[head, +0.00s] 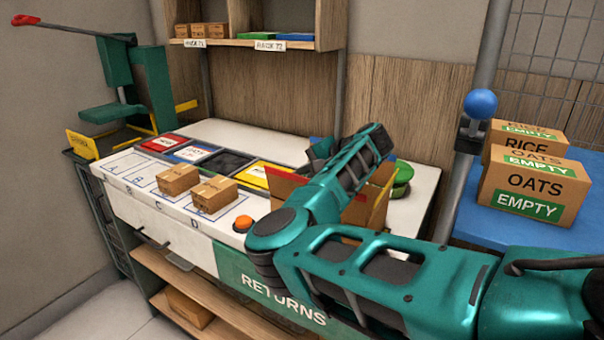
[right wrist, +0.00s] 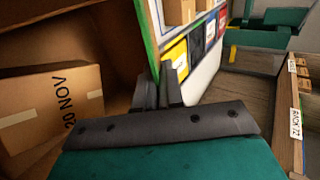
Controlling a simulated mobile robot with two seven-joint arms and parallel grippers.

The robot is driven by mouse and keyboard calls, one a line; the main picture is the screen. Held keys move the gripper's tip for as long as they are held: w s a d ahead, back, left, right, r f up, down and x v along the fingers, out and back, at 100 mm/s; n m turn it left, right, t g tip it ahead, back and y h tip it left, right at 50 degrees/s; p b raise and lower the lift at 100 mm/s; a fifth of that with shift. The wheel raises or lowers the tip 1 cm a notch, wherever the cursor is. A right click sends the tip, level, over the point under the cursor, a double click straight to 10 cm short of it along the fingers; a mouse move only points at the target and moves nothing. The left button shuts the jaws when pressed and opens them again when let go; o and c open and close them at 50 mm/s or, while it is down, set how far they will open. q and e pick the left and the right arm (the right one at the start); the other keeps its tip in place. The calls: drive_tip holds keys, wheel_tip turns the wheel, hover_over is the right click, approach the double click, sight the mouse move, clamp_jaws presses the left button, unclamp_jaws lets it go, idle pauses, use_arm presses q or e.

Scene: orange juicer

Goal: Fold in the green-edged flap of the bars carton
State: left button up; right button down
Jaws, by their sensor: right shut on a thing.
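The open carton (head: 284,185) stands on the white bench, largely hidden behind my right arm in the head view. A red-edged flap of it stands out to the left. In the right wrist view, my right gripper (right wrist: 168,88) is shut on the green-edged flap (right wrist: 146,40), gripping its edge; the flap stands up at the carton's side. Inside the carton lies a smaller brown box marked "20 NOV" (right wrist: 45,108). In the head view the right fingertips are hidden by the arm. My left gripper is not in view.
Two small boxes (head: 178,180) stand on the bench's marked squares, left of an orange button (head: 242,223). Colored trays (head: 195,154) line the back. A green round object (head: 402,176) is right of the carton. OATS and RICE cartons (head: 530,187) stand on a blue surface.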

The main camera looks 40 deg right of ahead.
drive_tip(key=c, duration=1.3)
unclamp_jaws()
drive_tip(key=shift+c, duration=0.2)
drive_tip(key=v, duration=1.3)
